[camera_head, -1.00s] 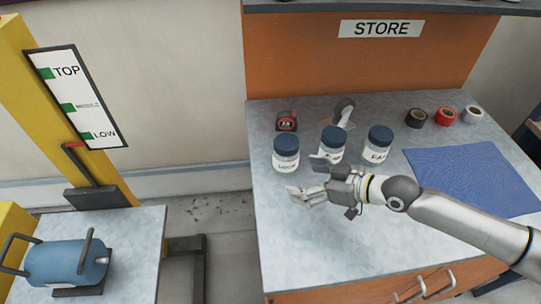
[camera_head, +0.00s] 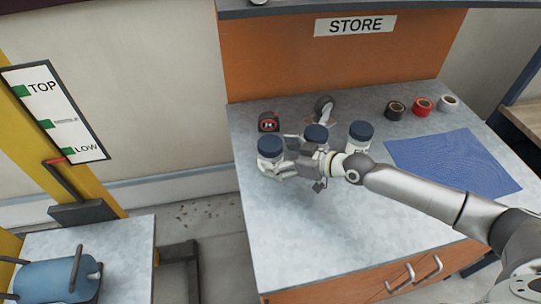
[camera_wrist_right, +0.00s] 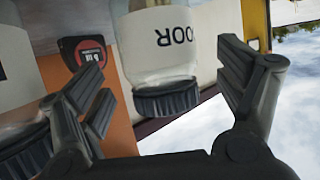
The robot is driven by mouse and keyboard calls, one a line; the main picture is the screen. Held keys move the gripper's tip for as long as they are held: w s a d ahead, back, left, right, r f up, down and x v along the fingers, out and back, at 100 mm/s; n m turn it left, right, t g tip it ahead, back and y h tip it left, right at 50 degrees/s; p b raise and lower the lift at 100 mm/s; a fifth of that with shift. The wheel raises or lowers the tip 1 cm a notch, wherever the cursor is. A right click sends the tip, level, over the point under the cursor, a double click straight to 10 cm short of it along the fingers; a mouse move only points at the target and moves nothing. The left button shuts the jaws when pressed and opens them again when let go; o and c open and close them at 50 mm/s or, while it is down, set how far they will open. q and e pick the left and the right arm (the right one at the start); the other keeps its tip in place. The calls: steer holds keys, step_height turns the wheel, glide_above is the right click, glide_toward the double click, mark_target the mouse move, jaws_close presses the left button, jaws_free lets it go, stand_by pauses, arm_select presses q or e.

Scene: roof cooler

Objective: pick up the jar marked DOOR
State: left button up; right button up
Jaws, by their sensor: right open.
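The jar marked DOOR (camera_wrist_right: 163,45) has a dark ribbed lid and a white label, of which "OOR" reads upside down in the wrist view. In the head view it is the leftmost jar (camera_head: 270,149) of three, upright on the grey counter, its label partly hidden by my fingers. My right gripper (camera_head: 281,158) is open, one finger on either side of this jar. In the wrist view gaps show between the jar and the fingers (camera_wrist_right: 165,75). My left gripper is out of view.
The middle jar (camera_head: 315,134) stands close beside my gripper, partly hidden by it. A third jar (camera_head: 359,135) is right of it. A tape measure (camera_head: 268,122) lies behind the leftmost jar. Tape rolls (camera_head: 422,106) and a blue mat (camera_head: 455,163) lie to the right. The counter's front is clear.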

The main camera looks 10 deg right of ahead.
steer(key=x, duration=0.3)
steer(key=shift+w+a+f, duration=0.1)
steer(key=shift+w+a, duration=0.1)
steer(key=c, duration=1.1)
steer(key=shift+c, duration=0.2)
